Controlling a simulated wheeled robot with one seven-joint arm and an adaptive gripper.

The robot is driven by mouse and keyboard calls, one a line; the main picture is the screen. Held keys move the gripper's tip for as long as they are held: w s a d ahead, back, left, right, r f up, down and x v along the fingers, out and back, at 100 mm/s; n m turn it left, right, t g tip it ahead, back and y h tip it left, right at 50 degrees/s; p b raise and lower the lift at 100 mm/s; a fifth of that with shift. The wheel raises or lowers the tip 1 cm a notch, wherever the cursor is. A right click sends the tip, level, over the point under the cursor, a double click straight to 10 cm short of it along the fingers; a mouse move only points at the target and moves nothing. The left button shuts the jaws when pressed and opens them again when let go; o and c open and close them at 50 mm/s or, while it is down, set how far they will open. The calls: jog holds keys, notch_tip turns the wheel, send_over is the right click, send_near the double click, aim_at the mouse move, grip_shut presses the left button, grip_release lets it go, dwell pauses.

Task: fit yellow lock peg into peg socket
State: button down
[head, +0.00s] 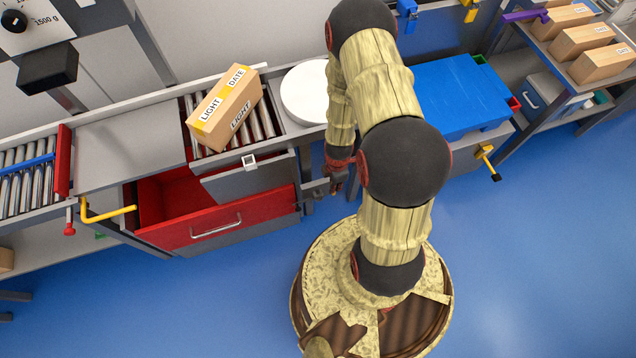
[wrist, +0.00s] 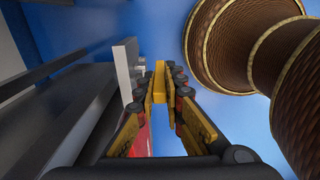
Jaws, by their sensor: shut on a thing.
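In the wrist view, my gripper (wrist: 160,92) is shut on the yellow lock peg (wrist: 159,80), which sits between the fingertips. A pale grey upright plate (wrist: 125,65) stands just left of the peg; whether they touch is unclear. In the head view, my gripper (head: 338,182) hangs beside the counter front, right of the open red drawer, and the peg cannot be made out. A small white square frame (head: 249,161) with a dark opening, which looks like the peg socket, sits on the grey panel above the drawer, left of my gripper.
The red drawer (head: 205,228) stands open below the counter. A carton (head: 225,108) lies on the rollers, beside a round white plate (head: 306,92). A yellow bent handle (head: 108,212) juts out at left. The blue floor in front is clear.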

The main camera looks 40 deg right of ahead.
jog(key=p, duration=0.2)
send_over(318, 185)
jog(key=s, duration=0.1)
jog(key=f+b, duration=0.2)
jog(key=f, duration=0.1)
jog(key=f+b, duration=0.2)
jog(key=f, duration=0.1)
jog(key=shift+s+a+f+b, duration=0.1)
jog(key=shift+a+f+b, duration=0.1)
jog(key=shift+f+b, duration=0.2)
jog(key=shift+w+a+f, duration=0.1)
jog(key=shift+w, duration=0.1)
jog(key=shift+f+b, duration=0.45)
jog(key=shift+f, duration=0.05)
jog(key=shift+f, duration=0.1)
jog(key=shift+s, duration=0.1)
